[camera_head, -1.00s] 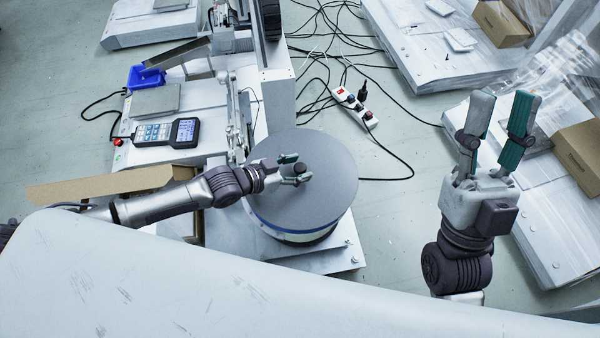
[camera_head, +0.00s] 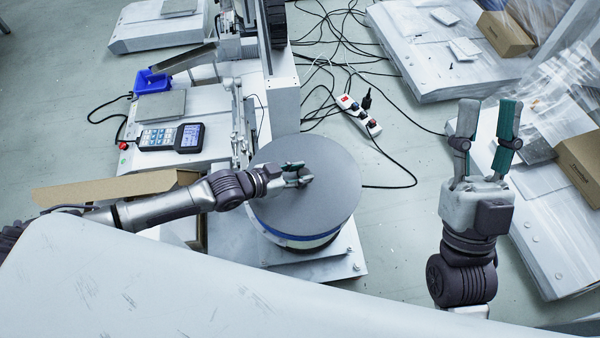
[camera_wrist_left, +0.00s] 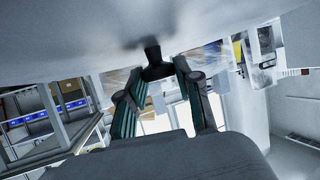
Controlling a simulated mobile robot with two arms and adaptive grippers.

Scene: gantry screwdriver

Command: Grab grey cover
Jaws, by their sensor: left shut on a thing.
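The grey cover (camera_head: 335,190) is a round flat disc on top of a white drum with a blue band in the head view. In the left wrist view its grey surface (camera_wrist_left: 70,35) fills the top, with a dark knob (camera_wrist_left: 153,55) standing out from it. My left gripper (camera_head: 299,173) is over the middle of the cover. In the left wrist view the left gripper (camera_wrist_left: 158,72) has its fingers on both sides of the knob, shut on it. My right gripper (camera_head: 488,125) is open and empty, fingers pointing up the picture, right of the drum.
A power strip (camera_head: 359,115) and black cables lie on the floor behind the drum. A handheld control device (camera_head: 172,137) and a blue bin (camera_head: 150,79) are at left. A brown cardboard piece (camera_head: 105,187) lies beneath my left arm. Plastic-wrapped pallets with boxes (camera_head: 505,33) stand at right.

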